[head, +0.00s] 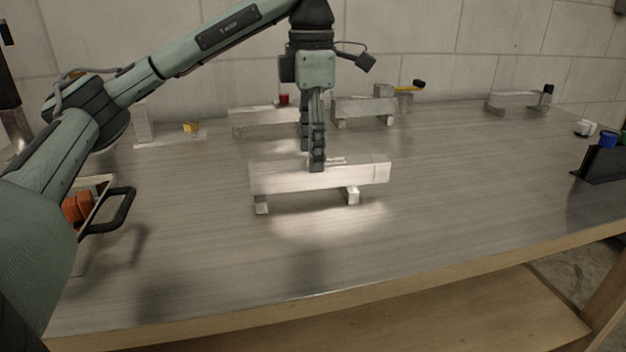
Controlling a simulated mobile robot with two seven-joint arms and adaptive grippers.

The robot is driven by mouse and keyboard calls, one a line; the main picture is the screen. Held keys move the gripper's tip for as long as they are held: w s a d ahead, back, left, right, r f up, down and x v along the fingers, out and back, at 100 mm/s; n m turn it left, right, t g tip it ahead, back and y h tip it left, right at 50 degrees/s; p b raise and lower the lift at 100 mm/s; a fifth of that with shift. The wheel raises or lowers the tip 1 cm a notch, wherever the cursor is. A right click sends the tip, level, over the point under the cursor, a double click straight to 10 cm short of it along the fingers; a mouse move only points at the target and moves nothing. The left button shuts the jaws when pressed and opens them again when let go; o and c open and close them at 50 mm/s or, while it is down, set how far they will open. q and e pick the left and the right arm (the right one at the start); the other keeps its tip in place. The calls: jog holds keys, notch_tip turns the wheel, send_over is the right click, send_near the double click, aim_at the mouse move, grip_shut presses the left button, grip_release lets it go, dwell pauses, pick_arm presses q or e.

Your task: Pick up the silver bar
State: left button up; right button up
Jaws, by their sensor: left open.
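A silver bar (285,180) lies across two small support blocks in the middle of the metal table, its long side running left to right. My left gripper (316,165) comes down from above at the bar's middle, fingers pointing down. It is open, and the near finger overlaps the bar's top edge in the picture. The far finger is hidden, and I cannot tell whether either finger touches the bar. My right gripper is out of view.
More silver bars on blocks stand behind, at back left (262,116), back middle (362,109) and far right (512,101). A tray with a dark handle (122,211) is at left. A dark holder (602,164) is at the right edge. The front tabletop is clear.

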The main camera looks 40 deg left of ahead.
aim_at(320, 179)
pick_arm(q)
notch_tip(320, 179, down, 4)
jog(key=shift+w+f+b, duration=0.1)
jog(key=shift+b, duration=0.45)
grip_shut()
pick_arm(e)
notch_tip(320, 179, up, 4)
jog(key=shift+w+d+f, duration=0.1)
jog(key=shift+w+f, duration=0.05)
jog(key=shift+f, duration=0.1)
